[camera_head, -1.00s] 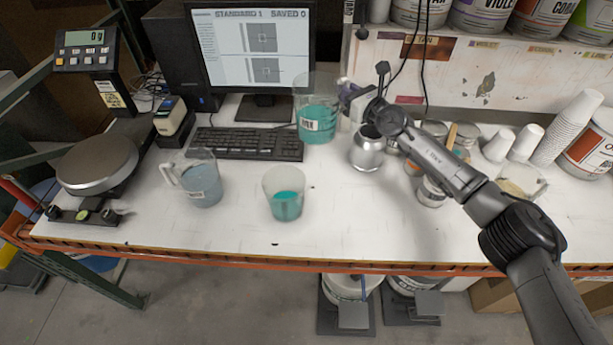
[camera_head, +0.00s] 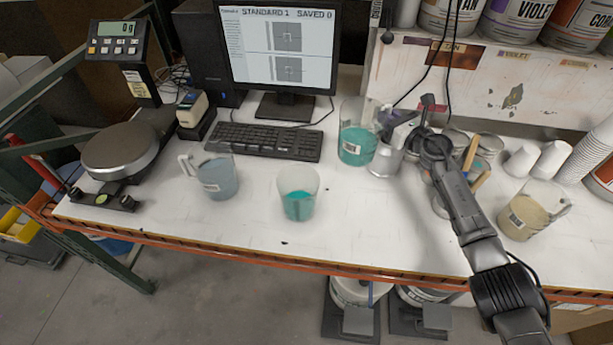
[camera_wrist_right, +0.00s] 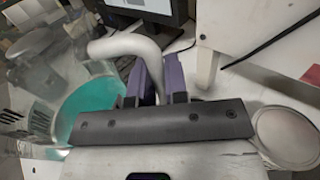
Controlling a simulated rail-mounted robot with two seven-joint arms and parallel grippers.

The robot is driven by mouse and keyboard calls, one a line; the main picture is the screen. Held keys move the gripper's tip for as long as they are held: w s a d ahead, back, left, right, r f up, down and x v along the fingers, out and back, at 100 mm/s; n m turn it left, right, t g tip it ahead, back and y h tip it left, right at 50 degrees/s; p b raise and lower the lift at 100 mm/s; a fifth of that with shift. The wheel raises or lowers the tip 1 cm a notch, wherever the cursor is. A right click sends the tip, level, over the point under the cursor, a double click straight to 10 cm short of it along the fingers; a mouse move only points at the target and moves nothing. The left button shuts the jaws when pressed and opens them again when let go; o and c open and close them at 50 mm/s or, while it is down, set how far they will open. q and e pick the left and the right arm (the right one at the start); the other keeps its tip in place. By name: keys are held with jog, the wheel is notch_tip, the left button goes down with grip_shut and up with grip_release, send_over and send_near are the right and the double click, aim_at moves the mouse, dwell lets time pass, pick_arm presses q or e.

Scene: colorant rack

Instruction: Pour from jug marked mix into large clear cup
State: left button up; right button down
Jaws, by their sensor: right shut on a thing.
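The clear jug with teal liquid (camera_head: 357,150) has a white label too small to read now; it stands upright at the back of the table. My right gripper (camera_head: 397,128) is on its right side. In the right wrist view, my right gripper (camera_wrist_right: 155,85) is shut on the jug's pale handle (camera_wrist_right: 125,46), with the teal liquid (camera_wrist_right: 92,103) to the left. I cannot tell if the jug is off the table. A clear cup (camera_head: 298,178) with some teal liquid stands nearer the front, left of the jug. My left gripper is out of view.
A grey-blue jug (camera_head: 216,182) stands left of the cup, a beige jug (camera_head: 533,215) at right. A silver can (camera_head: 384,163) is close beside the held jug. The keyboard (camera_head: 263,141) and monitor (camera_head: 280,45) are behind. The table front around the cup is clear.

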aim_at(357, 109)
jog(key=shift+a+n, duration=0.1)
jog(key=shift+n, duration=0.2)
jog(key=shift+s+a+f+n+b, duration=0.15)
jog(key=shift+s+a+n+b, duration=0.15)
jog(key=shift+n, duration=0.3)
jog(key=shift+s+a+n, duration=0.45)
jog(key=shift+a+n, duration=0.3)
jog(key=shift+n, duration=0.45)
jog(key=shift+s+a+f+n+p, duration=0.2)
jog(key=shift+s+a+n+p, duration=0.2)
jog(key=shift+a+n, duration=0.25)
jog(key=shift+s+a+r+n+p, duration=0.15)
jog(key=shift+r+n+p, duration=0.25)
jog(key=shift+p, duration=0.2)
jog(key=shift+s+a+r+n+p, duration=0.3)
jog(key=shift+a+n+p, duration=0.2)
jog(key=shift+p, duration=0.15)
jog(key=r+p, duration=0.1)
jog(key=a+r+n+p, duration=0.1)
jog(key=shift+s+a+n+p, duration=0.1)
jog(key=shift+s+n+p, duration=0.15)
jog(key=shift+s+p, duration=0.15)
jog(key=shift+f, duration=0.2)
jog(key=shift+r, duration=0.1)
